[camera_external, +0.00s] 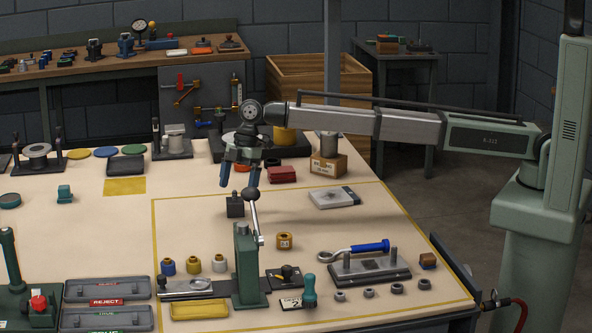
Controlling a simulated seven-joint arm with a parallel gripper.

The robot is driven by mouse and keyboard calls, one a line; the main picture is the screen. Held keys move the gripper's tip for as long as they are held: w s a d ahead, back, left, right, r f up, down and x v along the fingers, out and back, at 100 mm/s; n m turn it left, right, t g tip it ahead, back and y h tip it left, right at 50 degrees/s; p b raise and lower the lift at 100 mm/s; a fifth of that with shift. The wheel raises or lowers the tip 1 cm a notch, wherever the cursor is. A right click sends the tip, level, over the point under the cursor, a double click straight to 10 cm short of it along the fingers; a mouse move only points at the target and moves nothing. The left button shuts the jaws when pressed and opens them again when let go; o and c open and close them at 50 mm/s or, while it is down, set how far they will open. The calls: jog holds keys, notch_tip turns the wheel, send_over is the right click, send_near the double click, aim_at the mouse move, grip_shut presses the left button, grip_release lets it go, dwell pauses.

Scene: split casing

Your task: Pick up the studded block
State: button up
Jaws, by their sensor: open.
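My gripper (239,182) hangs over the marked area of the table, with its two blue fingers pointing down. The fingers are apart, and no object shows between them. A small dark block (235,208) with a short stud on top stands on the table just below the fingers. It looks like the studded block. A gap seems to show between the fingertips and the block's body. From this single view I cannot tell whether the gripper is exactly over it. The block's right edge is close to the ball-topped lever in the picture.
A green lever press (248,265) with a black ball handle (251,195) stands in front, right of the block. A grey plate (335,197), a dark red block (282,174) and a brass bushing (284,240) lie nearby. The table left of the block is fairly clear.

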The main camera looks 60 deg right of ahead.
aim_at(234, 200)
jog(key=shift+x, duration=3.05)
jog(key=shift+w, duration=0.2)
jog(key=shift+c, duration=0.2)
grip_shut()
